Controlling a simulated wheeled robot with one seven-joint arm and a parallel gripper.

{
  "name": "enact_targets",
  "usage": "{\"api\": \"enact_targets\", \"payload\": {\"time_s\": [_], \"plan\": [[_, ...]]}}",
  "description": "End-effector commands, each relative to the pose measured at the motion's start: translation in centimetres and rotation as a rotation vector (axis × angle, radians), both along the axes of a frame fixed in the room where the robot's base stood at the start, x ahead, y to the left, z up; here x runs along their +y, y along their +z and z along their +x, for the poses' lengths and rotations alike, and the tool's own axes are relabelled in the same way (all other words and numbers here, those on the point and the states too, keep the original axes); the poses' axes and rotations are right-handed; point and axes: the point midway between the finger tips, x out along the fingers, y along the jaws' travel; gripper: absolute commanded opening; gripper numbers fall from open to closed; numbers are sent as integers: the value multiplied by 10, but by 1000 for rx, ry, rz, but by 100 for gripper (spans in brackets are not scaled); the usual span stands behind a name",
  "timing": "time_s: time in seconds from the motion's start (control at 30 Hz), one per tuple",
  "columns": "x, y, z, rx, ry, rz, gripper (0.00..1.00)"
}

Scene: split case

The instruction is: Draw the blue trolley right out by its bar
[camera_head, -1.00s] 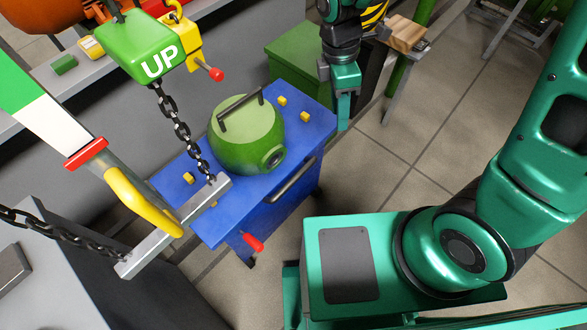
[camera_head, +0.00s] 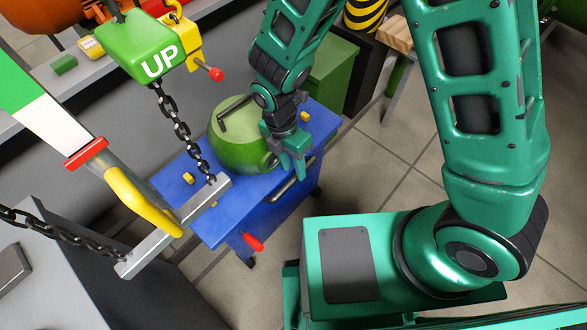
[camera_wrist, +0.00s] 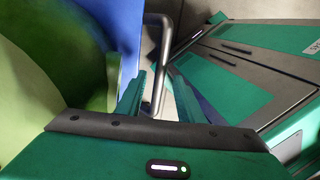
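The blue trolley (camera_head: 225,228) stands left of centre in the head view, with a grey bar (camera_head: 292,187) along its right side. A round green vessel (camera_head: 235,150) with a dark top handle sits on it. My gripper (camera_head: 297,174) points down just above the bar and beside the vessel, partly hiding both. In the wrist view the bar (camera_wrist: 166,50) runs between the two spread teal fingers of my gripper (camera_wrist: 158,75). The fingers look open; whether either touches the bar I cannot tell.
A red-tipped lever (camera_head: 252,242) sticks out low on the trolley. A chain hoist with a green UP block (camera_head: 140,47) and a metal beam (camera_head: 170,230) hang over its left side. A green box (camera_head: 335,70) stands behind. Tiled floor (camera_head: 370,170) is clear to the right.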

Motion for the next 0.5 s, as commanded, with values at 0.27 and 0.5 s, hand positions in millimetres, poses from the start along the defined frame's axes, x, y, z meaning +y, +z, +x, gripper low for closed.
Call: {"api": "enact_targets", "payload": {"time_s": [0.27, 0.5], "plan": [[-3, -25, -3, 0, -1, 0, 34], [-4, -27, -3, -1, -1, 1, 34]]}}
